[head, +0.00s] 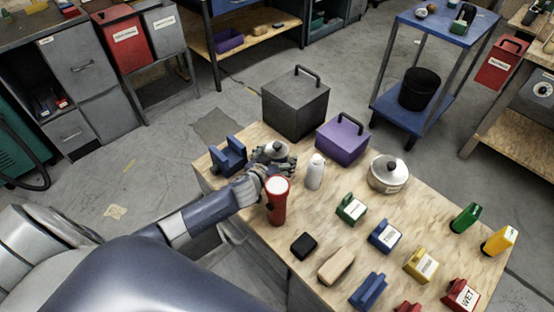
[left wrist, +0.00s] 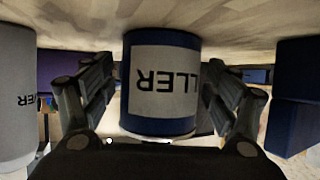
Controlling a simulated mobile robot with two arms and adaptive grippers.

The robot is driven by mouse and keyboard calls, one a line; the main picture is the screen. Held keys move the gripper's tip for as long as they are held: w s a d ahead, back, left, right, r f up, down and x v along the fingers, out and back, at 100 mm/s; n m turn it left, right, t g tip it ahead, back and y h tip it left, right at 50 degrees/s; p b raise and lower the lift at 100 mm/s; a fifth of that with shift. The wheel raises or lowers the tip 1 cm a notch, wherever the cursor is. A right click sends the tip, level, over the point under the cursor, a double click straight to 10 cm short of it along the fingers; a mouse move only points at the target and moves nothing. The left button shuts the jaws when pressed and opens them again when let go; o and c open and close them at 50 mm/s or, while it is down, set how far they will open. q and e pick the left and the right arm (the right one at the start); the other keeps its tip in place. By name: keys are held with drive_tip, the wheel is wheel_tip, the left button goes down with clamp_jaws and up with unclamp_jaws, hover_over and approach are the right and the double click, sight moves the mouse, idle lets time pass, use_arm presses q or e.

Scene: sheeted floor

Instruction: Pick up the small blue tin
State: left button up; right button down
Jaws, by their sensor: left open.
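The small blue tin (left wrist: 160,85) has a white label with upside-down letters ending in "LLER". In the left wrist view it stands between the two fingers of my open left gripper (left wrist: 160,100), one finger on each side. I cannot tell whether either finger touches it. In the head view my left gripper (head: 272,162) is low over the left part of the wooden table (head: 345,225). My right gripper is not in view.
A dark box (head: 295,105) and purple box (head: 342,142) stand behind. Several coloured blocks fill the right side.

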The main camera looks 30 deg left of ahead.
use_arm(q)
drive_tip(key=c, duration=1.4)
drive_tip(key=shift+r, duration=0.1)
